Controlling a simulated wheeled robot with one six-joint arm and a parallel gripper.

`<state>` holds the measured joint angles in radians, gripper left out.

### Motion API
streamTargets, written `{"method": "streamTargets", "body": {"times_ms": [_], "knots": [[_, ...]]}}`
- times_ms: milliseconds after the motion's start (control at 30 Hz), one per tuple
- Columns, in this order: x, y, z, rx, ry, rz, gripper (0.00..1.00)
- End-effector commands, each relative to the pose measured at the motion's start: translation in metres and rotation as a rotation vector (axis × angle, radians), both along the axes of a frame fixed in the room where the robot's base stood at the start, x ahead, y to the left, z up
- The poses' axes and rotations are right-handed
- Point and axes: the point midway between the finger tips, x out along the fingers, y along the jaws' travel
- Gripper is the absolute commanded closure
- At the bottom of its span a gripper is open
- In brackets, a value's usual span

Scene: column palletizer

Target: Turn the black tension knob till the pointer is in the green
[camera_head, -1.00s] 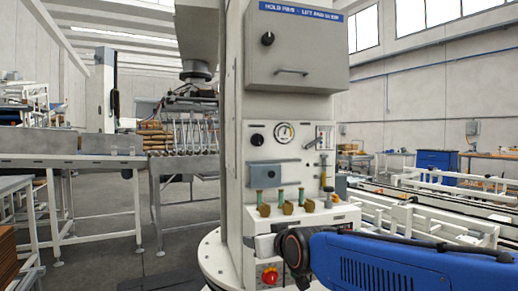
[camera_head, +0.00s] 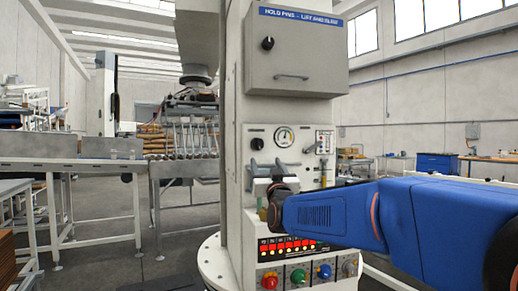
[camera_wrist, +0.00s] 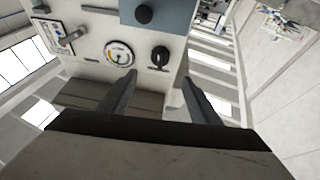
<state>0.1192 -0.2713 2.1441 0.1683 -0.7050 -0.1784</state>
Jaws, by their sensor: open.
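The black tension knob (camera_head: 257,143) sits on the white column panel, left of the round gauge (camera_head: 284,137). In the wrist view, turned upside down, the knob (camera_wrist: 160,57) is right of the gauge (camera_wrist: 119,52). The gauge has a white face with coloured marks; I cannot tell surely where its pointer stands. My gripper (camera_wrist: 159,75) is open and empty, its two fingers reaching toward the panel. In the wrist view the knob shows between the fingertips and a little beyond them, apart from both. In the head view my gripper (camera_head: 266,167) is just below the knob.
A lever plate (camera_head: 323,141) is right of the gauge. A blue-grey box (camera_wrist: 178,14) with a black knob is below the gauge on the column. A grey cabinet (camera_head: 318,60) juts out above. Lower down are a red-lit display (camera_head: 290,246) and several coloured knobs (camera_head: 298,276).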

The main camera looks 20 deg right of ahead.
Motion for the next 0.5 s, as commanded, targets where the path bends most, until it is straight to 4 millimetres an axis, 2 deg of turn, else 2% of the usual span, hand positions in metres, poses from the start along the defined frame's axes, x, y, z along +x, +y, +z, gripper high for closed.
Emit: {"method": "streamTargets", "body": {"times_ms": [500], "knots": [[0.083, -0.02, 0.035, 0.0, 0.001, 0.0, 0.43]]}}
